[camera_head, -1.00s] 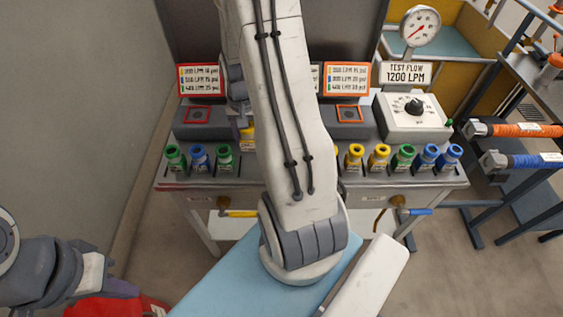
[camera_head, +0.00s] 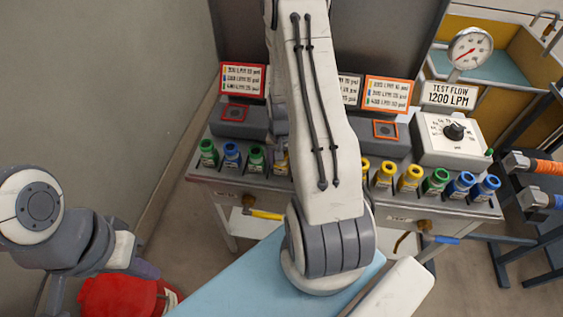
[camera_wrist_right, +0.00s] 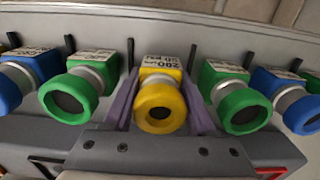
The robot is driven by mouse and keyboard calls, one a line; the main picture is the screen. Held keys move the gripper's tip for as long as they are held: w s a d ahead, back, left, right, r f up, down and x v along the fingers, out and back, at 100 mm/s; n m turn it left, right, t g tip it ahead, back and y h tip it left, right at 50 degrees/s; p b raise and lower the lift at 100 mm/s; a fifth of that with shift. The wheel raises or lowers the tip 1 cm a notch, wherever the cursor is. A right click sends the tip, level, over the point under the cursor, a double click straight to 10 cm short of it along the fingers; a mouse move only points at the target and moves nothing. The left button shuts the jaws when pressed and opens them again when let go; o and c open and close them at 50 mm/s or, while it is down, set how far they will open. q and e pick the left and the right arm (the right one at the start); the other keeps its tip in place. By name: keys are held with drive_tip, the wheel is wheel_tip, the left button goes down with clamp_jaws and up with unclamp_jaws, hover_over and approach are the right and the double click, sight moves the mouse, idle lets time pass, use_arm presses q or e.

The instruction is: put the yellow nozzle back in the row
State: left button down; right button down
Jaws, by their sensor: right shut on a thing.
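The yellow nozzle (camera_wrist_right: 161,105) is in the middle of the right wrist view, with a green nozzle (camera_wrist_right: 70,97) on its left and another green nozzle (camera_wrist_right: 241,108) on its right. The purple-grey fingers of my right gripper (camera_wrist_right: 160,112) are on both sides of it, shut on it. It stands in line with the row; I cannot tell if it is fully seated. In the head view my right arm (camera_head: 325,130) hides most of it and the gripper. My left gripper (camera_head: 145,269) is low at the left, away from the bench; its fingers are not clear.
Blue nozzles (camera_wrist_right: 17,84) stand further out in the row. In the head view, other yellow nozzles (camera_head: 410,177) stand right of my arm. A dial box (camera_head: 455,140) is on the bench's right. A red object (camera_head: 115,296) lies by my left gripper.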

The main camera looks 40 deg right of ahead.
drive_tip(key=shift+f, duration=0.15)
drive_tip(key=shift+c, duration=1)
unclamp_jaws()
wheel_tip(320, 180, up, 12)
drive_tip(key=shift+r+b, duration=0.2)
drive_tip(key=shift+b, duration=0.25)
drive_tip(key=s+a+r+n, duration=0.1)
drive_tip(key=a+r+n, duration=0.3)
drive_tip(key=a, duration=0.6)
drive_tip(key=s+a+r+n, duration=0.1)
drive_tip(key=a+r+n, duration=0.25)
drive_tip(key=a, duration=0.55)
drive_tip(key=s+a+r+n+y, duration=0.1)
drive_tip(key=s+a+r+n, duration=0.2)
drive_tip(key=s+a+n, duration=0.7)
drive_tip(key=s+a, duration=0.2)
drive_tip(key=s, duration=0.2)
drive_tip(key=shift+s+r, duration=0.2)
drive_tip(key=shift+r, duration=0.15)
